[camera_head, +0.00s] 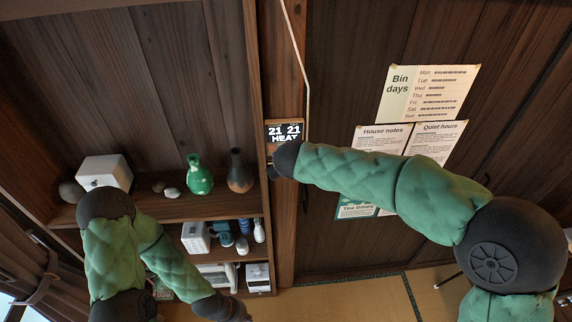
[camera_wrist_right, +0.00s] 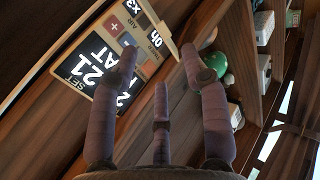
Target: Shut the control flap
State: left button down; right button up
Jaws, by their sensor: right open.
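The control panel (camera_head: 284,131) is on the wooden post, with a lit display reading "21 21 HEAT". In the right wrist view its display (camera_wrist_right: 98,78) and a strip of buttons and small readouts (camera_wrist_right: 130,28) are uncovered. A thin pale edge (camera_wrist_right: 164,32) stands along the button side; it looks like the flap seen nearly edge-on, open. My right gripper (camera_wrist_right: 158,62) is open and empty, its fingers spread close to the panel; I cannot tell whether one touches. In the head view my right wrist hides the panel's lower part.
Left of the post, shelves (camera_head: 220,204) hold a green vase (camera_head: 199,176), a dark vase (camera_head: 239,172), a white box (camera_head: 104,172) and several small items. Paper notices (camera_head: 428,93) hang on the right wall. A pale cord (camera_head: 296,45) hangs beside the panel.

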jog(key=x, duration=0.8)
jog(key=shift+s, duration=0.15)
grip_shut()
